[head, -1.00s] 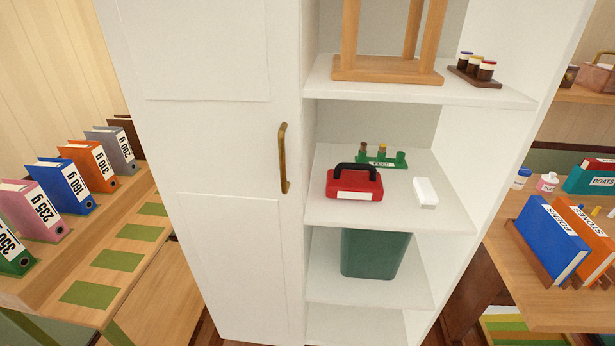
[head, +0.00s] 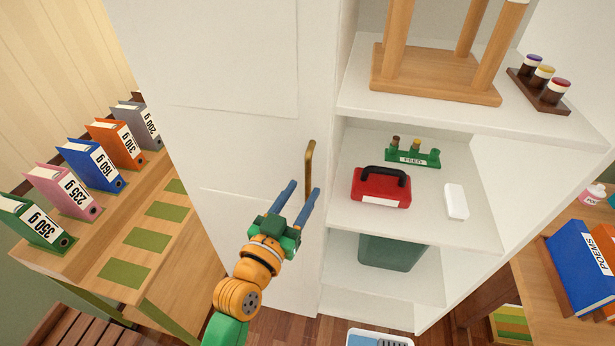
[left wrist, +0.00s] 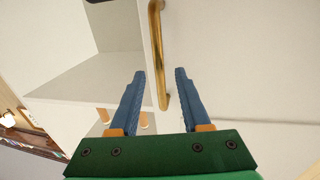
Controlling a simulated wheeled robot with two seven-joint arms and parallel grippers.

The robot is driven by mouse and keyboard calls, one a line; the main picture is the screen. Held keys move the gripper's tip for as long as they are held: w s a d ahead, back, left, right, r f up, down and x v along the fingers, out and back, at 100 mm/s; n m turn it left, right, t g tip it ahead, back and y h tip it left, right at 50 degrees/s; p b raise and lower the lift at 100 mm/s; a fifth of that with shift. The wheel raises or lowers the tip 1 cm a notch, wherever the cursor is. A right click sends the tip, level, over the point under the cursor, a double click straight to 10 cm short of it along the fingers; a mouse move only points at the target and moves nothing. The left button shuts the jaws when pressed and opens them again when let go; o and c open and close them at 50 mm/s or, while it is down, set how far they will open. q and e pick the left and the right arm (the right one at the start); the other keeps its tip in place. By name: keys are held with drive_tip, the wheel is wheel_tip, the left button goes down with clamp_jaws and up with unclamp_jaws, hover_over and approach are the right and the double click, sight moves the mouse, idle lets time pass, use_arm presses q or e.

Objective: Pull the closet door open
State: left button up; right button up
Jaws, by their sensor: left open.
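The white closet door (head: 235,125) is the panelled left part of a tall white cabinet and looks closed. Its upright brass handle (head: 309,160) is near the door's right edge, and it also shows in the left wrist view (left wrist: 155,35). My left gripper (head: 304,187) is open, with its blue fingers pointing up at the handle's lower end. In the left wrist view the handle's lower part appears between the two fingertips (left wrist: 160,73). I cannot tell how much depth separates them. The fingers are not closed on it. My right gripper is not in view.
Open shelves right of the door hold a red box (head: 381,187), a green rack (head: 413,154), a white block (head: 456,201) and a green bin (head: 392,252). A desk with several binders (head: 94,166) stands at left. A blue-and-white item (head: 378,339) shows at the bottom.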

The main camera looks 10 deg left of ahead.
sight(307, 185)
use_arm(q)
drive_tip(key=w, duration=0.3)
drive_tip(key=shift+w+d, duration=0.4)
drive_tip(key=shift+s, duration=0.15)
drive_tip(key=shift+c, duration=0.9)
clamp_jaws()
